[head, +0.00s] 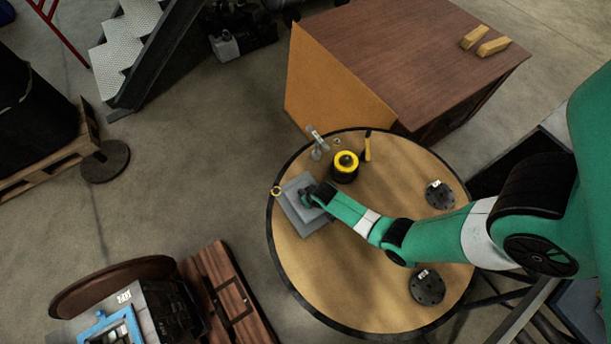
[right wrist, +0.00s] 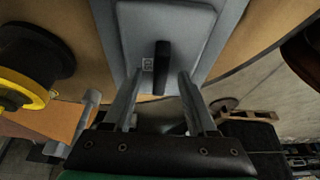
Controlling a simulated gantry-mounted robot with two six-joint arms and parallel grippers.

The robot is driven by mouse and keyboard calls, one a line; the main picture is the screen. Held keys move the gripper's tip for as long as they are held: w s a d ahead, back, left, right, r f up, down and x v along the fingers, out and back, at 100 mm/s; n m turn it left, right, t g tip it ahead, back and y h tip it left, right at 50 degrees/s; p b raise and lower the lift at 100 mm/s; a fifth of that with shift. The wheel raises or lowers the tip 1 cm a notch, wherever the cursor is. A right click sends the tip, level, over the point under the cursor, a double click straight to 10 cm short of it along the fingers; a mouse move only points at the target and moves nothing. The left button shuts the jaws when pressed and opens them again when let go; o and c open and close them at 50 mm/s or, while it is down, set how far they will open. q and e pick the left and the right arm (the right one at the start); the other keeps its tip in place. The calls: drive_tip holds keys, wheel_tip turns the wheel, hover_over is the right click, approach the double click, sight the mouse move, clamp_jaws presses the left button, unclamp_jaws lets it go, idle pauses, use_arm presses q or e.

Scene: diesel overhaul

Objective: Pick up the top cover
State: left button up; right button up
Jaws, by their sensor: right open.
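The top cover (head: 292,203) is a grey square plate with a raised middle, lying on the round wooden table near its left edge. In the right wrist view the cover (right wrist: 190,25) fills the top middle, with a black bar handle (right wrist: 162,62) standing on it. My right gripper (head: 309,196) is over the cover; its arm comes in from the right and hides part of it. In the right wrist view the gripper (right wrist: 160,80) is open, one finger on each side of the handle with gaps between. My left gripper is not in view.
On the round table (head: 350,290) stand a black and yellow round part (head: 345,166), a grey metal part (head: 317,143), and two dark discs (head: 440,194) (head: 428,287). A brown wooden box (head: 400,60) stands behind. A blue-framed machine (head: 118,326) is at lower left.

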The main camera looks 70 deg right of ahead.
drive_tip(key=shift+w+d+f, duration=0.1)
drive_tip(key=shift+w+f, duration=0.05)
drive_tip(key=shift+f, duration=0.05)
clamp_jaws()
drive_tip(key=shift+r, duration=0.1)
idle(1.2)
